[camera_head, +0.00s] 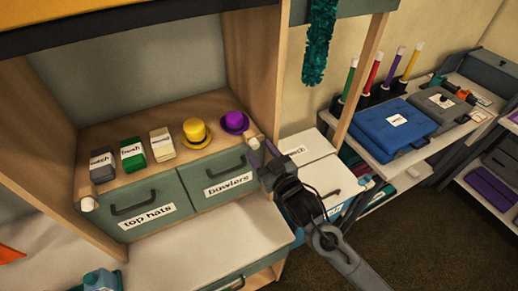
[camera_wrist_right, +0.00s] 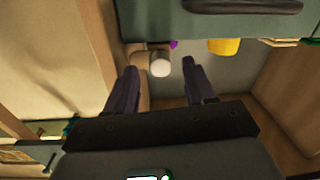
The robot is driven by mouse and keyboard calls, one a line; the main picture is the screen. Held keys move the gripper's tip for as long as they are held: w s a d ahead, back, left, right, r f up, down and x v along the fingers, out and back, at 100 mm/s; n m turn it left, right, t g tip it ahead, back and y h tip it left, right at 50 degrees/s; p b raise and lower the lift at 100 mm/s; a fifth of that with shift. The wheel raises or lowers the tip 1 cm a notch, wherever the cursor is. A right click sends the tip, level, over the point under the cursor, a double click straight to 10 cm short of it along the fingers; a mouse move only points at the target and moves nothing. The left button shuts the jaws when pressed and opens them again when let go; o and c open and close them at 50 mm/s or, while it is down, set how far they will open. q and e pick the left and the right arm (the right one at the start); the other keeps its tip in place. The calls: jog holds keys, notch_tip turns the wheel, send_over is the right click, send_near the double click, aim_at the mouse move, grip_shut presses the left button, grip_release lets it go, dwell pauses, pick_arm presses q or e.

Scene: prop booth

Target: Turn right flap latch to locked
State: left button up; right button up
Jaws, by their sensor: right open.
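The right flap latch (camera_head: 254,143) is a small knob with a white end at the right front edge of the wooden shelf, above the "bowlers" drawer. In the right wrist view its white round end (camera_wrist_right: 160,66) lies between my finger tips, beside a wooden post. My right gripper (camera_head: 262,154) is open, with its two dark purple fingers at the knob. I cannot tell whether they touch it. A similar white-ended knob (camera_head: 88,204) is at the shelf's left end. The latch's turn position is not clear. My left gripper is not in view.
The shelf holds several small labelled blocks (camera_head: 132,152), a yellow hat (camera_head: 195,132) and a purple hat (camera_head: 234,122). Green drawers (camera_head: 150,207) are below. A wooden post (camera_head: 269,70) stands close by the right gripper. A blue case (camera_head: 393,128) is at right.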

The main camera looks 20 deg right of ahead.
jog(key=shift+w+a, duration=0.1)
jog(key=shift+w, duration=0.65)
